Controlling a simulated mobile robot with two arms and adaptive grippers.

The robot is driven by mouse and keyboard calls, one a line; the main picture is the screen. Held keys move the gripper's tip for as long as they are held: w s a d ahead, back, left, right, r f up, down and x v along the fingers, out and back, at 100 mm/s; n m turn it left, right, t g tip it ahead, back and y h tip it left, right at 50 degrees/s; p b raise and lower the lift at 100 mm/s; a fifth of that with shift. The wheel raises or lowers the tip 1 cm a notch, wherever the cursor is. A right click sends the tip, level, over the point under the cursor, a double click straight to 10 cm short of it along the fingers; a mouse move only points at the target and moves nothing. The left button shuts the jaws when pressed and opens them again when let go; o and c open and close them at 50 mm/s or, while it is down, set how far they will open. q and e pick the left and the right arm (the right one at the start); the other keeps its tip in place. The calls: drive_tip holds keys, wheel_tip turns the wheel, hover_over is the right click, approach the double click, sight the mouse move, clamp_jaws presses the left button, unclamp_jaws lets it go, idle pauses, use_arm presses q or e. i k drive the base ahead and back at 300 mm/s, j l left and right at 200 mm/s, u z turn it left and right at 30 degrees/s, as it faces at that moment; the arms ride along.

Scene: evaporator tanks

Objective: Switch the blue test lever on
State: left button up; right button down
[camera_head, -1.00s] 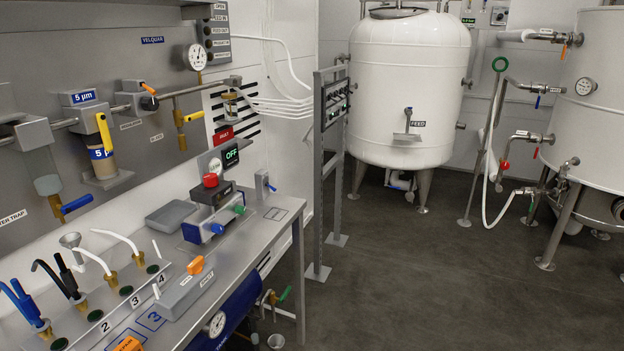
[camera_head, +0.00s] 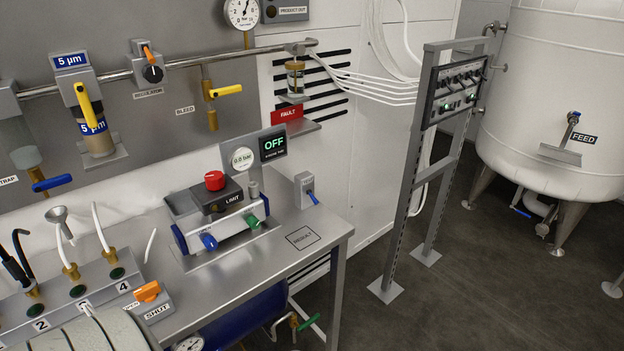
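The blue test lever (camera_head: 312,198) sits on the front of a small grey box (camera_head: 305,187) labelled TEST, near the far right end of the steel bench. The lever slants down and to the right. A black display (camera_head: 272,146) behind it reads OFF in green. Neither gripper shows in the head view. A pale grey rounded part, which looks like mine, covers the lower left corner. Nothing touches the lever.
A unit with a red button (camera_head: 215,180) and blue and green handles stands left of the test box. Brown-based valves with tubes line the bench's left end. A grey frame with a control panel (camera_head: 456,90) stands right of the bench. Open floor (camera_head: 480,285) lies beyond.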

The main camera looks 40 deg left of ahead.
sight(309, 192)
drive_tip(key=i+u, duration=0.3)
drive_tip(key=u, duration=0.15)
drive_tip(key=i+l+u, duration=0.25)
drive_tip(key=u, duration=0.2)
drive_tip(key=i+l+u, duration=0.2)
drive_tip(key=u, duration=0.2)
drive_tip(key=i+l+u, duration=0.2)
drive_tip(key=l+u, duration=0.25)
drive_tip(key=i+l+u, duration=0.2)
drive_tip(key=u, duration=0.3)
drive_tip(key=i+l+u, duration=0.15)
drive_tip(key=l+u, duration=0.15)
drive_tip(key=u, duration=0.15)
drive_tip(key=i+l+u, duration=0.15)
drive_tip(key=l+u, duration=0.2)
drive_tip(key=u, duration=0.15)
